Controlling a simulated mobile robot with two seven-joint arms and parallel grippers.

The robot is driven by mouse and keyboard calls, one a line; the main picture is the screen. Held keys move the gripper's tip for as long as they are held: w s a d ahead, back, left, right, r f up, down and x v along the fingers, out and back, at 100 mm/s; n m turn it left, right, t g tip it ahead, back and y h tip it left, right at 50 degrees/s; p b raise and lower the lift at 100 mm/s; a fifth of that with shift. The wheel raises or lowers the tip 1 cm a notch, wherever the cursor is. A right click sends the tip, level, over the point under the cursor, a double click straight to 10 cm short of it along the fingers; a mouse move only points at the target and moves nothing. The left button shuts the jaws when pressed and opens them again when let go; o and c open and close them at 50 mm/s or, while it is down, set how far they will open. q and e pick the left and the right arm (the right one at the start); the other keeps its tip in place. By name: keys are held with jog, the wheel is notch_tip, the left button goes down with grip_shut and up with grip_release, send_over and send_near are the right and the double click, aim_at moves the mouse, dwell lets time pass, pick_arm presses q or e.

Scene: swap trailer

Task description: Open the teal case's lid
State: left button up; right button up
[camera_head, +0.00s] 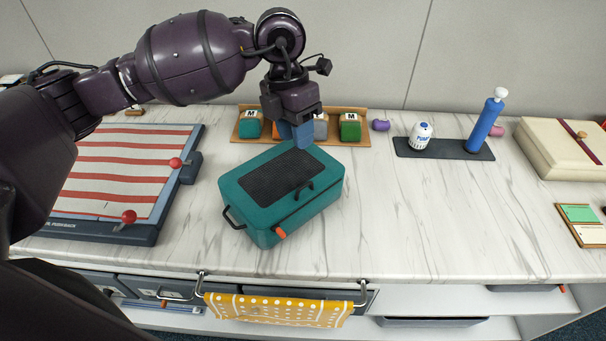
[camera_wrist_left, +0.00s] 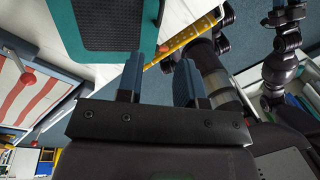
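The teal case (camera_head: 325,183) stands on the marble counter with its lid shut. Its lid has a dark textured panel (camera_head: 280,176), a black handle shows at its left end, and an orange tab (camera_head: 279,232) sits low on its front. My left gripper (camera_head: 300,140) points down at the case's far edge, its blue fingers partly in front of the items behind. In the left wrist view the fingers (camera_wrist_left: 158,80) are apart with nothing between them, and the teal case (camera_wrist_left: 72,35) lies beyond them at upper left. Whether a finger touches the case I cannot tell. My right gripper is not seen.
A wooden rack (camera_head: 359,137) with several coloured blocks stands right behind the case. A striped board with red knobs (camera_head: 115,170) lies left. A dark tray (camera_head: 445,150) holds a white jar and a blue cylinder.

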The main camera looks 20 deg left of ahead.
pick_arm(q)
send_near(303, 193)
jog(key=f, duration=0.1)
jog(key=d+f, duration=0.1)
jog(key=f, duration=0.1)
jog(key=s+f, duration=0.1)
jog(key=f, duration=0.1)
jog(key=shift+d, duration=0.35)
jog(key=shift+c, duration=0.5)
jog(key=shift+w, duration=0.1)
grip_shut()
